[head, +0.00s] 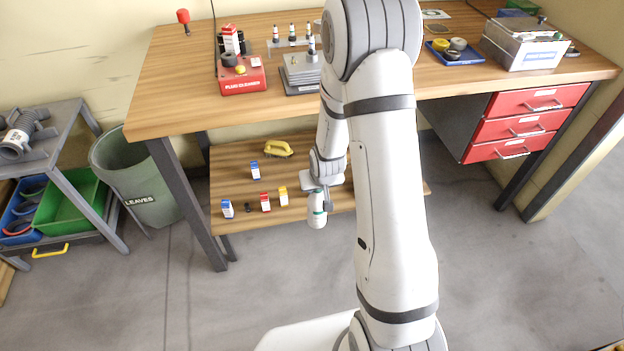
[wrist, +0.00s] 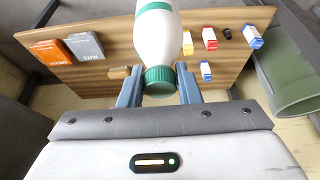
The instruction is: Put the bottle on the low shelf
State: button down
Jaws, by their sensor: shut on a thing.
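The white bottle with a green cap and a green band (wrist: 157,38) is between the fingers of my gripper (wrist: 158,88) in the wrist view. The fingers are shut on it near the cap. In the head view the bottle (head: 317,219) hangs below my gripper (head: 318,190), at the front edge of the low shelf. The low wooden shelf (head: 232,178) lies under the workbench, and it also shows behind the bottle in the wrist view (wrist: 110,73). I cannot tell the gap between bottle and shelf. My arm hides the shelf's right part in the head view.
Wrist view shows orange (wrist: 53,52) and grey (wrist: 85,46) boxes. A green bin (head: 133,180) stands left.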

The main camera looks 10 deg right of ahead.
jog(key=b+x, duration=0.3)
jog(key=b, duration=0.4)
jog(key=shift+f+b, duration=0.35)
jog(key=shift+f, duration=0.1)
jog(key=b+x, duration=0.2)
jog(key=b, duration=0.3)
jog(key=shift+d+f, duration=0.1)
jog(key=w+f+b, duration=0.3)
jog(key=w+f, duration=0.2)
jog(key=w, duration=0.6)
jog(key=w+f+n+b, duration=0.1)
jog(key=w+f+b, duration=0.3)
jog(key=w, duration=0.7)
jog(key=shift+f, duration=0.4)
jog(key=shift+w+f, duration=0.1)
jog(key=shift+f+b, duration=0.3)
jog(key=shift+f, duration=0.25)
jog(key=c, duration=1.1)
grip_release()
jog(key=shift+o, duration=0.3)
